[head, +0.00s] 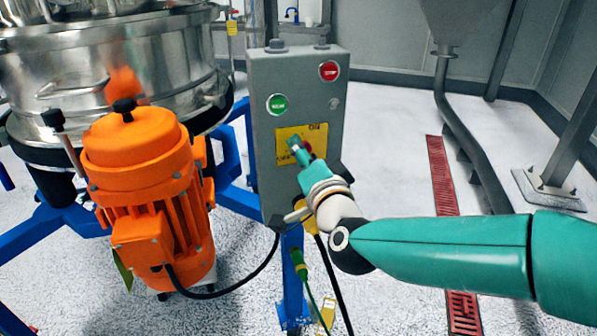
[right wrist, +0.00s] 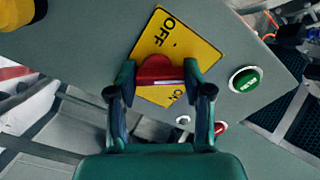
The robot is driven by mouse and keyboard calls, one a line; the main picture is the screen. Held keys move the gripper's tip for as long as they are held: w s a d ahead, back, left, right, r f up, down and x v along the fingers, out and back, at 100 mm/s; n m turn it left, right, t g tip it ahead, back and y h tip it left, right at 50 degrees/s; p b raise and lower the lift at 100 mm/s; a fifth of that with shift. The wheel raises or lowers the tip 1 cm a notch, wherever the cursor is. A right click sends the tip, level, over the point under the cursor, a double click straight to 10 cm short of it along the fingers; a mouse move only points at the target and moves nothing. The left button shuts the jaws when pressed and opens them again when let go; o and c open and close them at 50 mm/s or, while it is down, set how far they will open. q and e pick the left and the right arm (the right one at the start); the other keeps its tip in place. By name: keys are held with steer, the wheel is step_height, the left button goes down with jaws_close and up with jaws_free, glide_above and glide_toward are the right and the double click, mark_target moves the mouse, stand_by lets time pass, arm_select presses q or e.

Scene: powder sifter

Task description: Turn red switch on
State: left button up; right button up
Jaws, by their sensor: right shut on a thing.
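The red switch (right wrist: 160,72) sits on a yellow plate (right wrist: 171,45) marked OFF and ON, on a grey control box (head: 262,82). In the right wrist view my right gripper (right wrist: 160,80) has a finger on each side of the red switch and is shut on it. In the head view the right gripper (head: 300,152) reaches the yellow plate from the lower right and hides most of the switch; a bit of red shows beside the fingers. My left gripper is not in view.
A green button (head: 277,104) and a red button (head: 328,70) sit above the plate on the box. An orange motor (head: 150,190) and a steel sifter drum (head: 150,55) stand at left. Cables hang below the box. The floor at right has a red grate (head: 440,175).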

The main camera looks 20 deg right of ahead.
steer(key=shift+d+f+m+b, duration=0.1)
steer(key=shift+d+m+b, duration=0.05)
steer(key=shift+m+b, duration=3.2)
steer(key=shift+m+p, duration=0.35)
steer(key=shift+p, duration=0.05)
steer(key=o, duration=1.2)
steer(key=shift+c, duration=0.2)
